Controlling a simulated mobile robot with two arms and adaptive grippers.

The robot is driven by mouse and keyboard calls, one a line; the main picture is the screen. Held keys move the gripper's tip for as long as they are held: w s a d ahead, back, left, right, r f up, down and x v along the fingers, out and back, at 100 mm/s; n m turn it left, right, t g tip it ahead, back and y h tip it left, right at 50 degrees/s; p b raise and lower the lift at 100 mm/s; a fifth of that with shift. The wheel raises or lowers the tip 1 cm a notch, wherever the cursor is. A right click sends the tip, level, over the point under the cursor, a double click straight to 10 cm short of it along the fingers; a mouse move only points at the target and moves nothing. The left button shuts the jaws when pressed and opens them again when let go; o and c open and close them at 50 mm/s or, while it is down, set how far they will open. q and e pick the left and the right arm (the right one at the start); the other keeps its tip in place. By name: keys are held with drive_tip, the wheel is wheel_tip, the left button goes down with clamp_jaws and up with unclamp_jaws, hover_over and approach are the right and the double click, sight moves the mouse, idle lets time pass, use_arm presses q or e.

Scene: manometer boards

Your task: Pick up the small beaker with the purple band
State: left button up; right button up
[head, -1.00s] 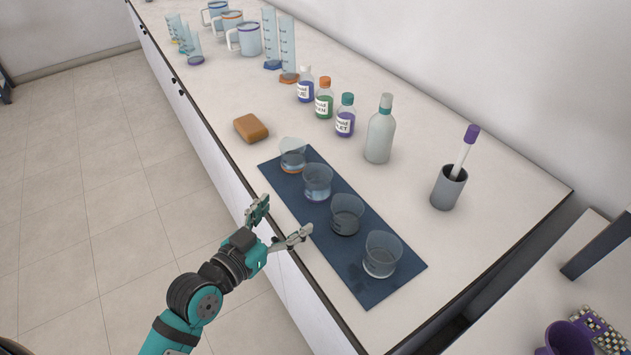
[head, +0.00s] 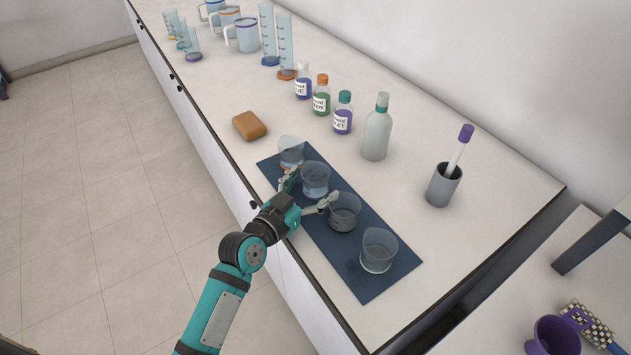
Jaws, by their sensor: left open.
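Several small clear beakers stand upright in a row on a dark blue mat (head: 380,282). The farthest beaker (head: 291,150) is partly behind my left gripper. The second beaker (head: 316,178) has a faint bluish tint low down. A third beaker (head: 344,212) and the nearest beaker (head: 378,250) look grey. I cannot make out a clear purple band on any of them. My left gripper (head: 309,191) is open, with one finger on the left side of the second beaker and the other between it and the third. I cannot tell whether it touches them. My right gripper is not in view.
A brown block (head: 249,125) lies left of the mat. Behind the mat stand small labelled bottles (head: 342,114), a larger bottle (head: 377,128) and a grey cup (head: 443,185) with a purple-capped tool. Handled jugs (head: 243,35) and cylinders (head: 286,45) stand farther back.

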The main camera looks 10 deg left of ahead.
use_arm(q)
drive_tip(key=c, duration=1.3)
drive_tip(key=shift+r, duration=0.1)
wheel_tip(320, 180, up, 10)
drive_tip(key=shift+p, duration=0.3)
idle(0.9)
